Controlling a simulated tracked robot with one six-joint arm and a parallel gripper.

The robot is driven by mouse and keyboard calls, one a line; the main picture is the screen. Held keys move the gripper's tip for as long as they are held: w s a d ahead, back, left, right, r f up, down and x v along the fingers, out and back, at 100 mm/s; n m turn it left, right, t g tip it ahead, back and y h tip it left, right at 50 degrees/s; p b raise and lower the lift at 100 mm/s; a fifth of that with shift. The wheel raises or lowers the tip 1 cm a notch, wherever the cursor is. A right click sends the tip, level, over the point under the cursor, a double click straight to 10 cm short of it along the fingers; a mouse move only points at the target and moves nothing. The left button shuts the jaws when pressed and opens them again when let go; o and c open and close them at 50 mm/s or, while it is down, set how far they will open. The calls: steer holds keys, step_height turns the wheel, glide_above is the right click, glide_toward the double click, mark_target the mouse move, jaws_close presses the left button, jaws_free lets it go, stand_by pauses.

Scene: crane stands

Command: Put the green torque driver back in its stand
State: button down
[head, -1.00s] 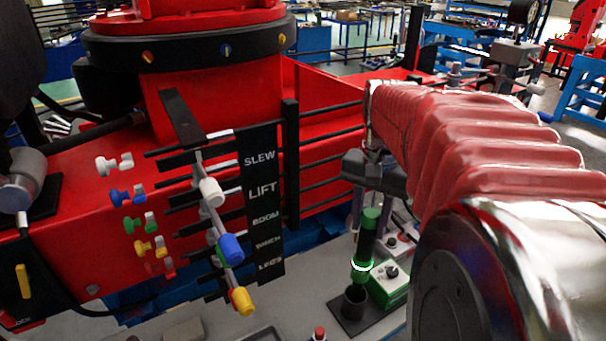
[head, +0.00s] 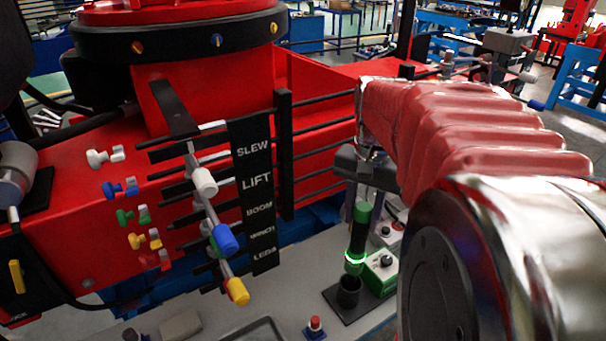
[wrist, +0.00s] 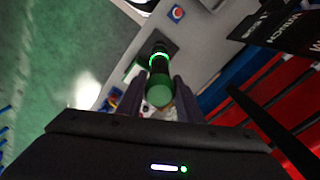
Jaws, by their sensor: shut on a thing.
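The green torque driver (head: 358,238) has a green cap, a dark body and a lit green ring near its lower end. It hangs nearly upright in my gripper (head: 366,188), which is shut on it. In the wrist view the driver (wrist: 159,80) lies between the two fingers of my gripper (wrist: 158,100), seen from its green cap end. The stand is a black cup (head: 348,290) on a dark base plate. The driver's lower end is close above the cup's mouth in the head view. I cannot tell whether its tip has entered the cup.
A green box with a black knob (head: 382,262) stands right beside the cup. A red button (head: 315,325) is in front. Coloured levers (head: 226,240) stick out on the left near the labelled black panel (head: 257,190). A grey tray (head: 254,332) lies at the front.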

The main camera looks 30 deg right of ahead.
mark_target(360, 228)
steer(key=shift+f, duration=4.5)
steer(key=c, duration=1.2)
jaws_free()
steer(key=shift+r, duration=2.5)
step_height(360, 228, up, 14)
steer(key=shift+f, duration=0.15)
steer(key=shift+s, duration=0.1)
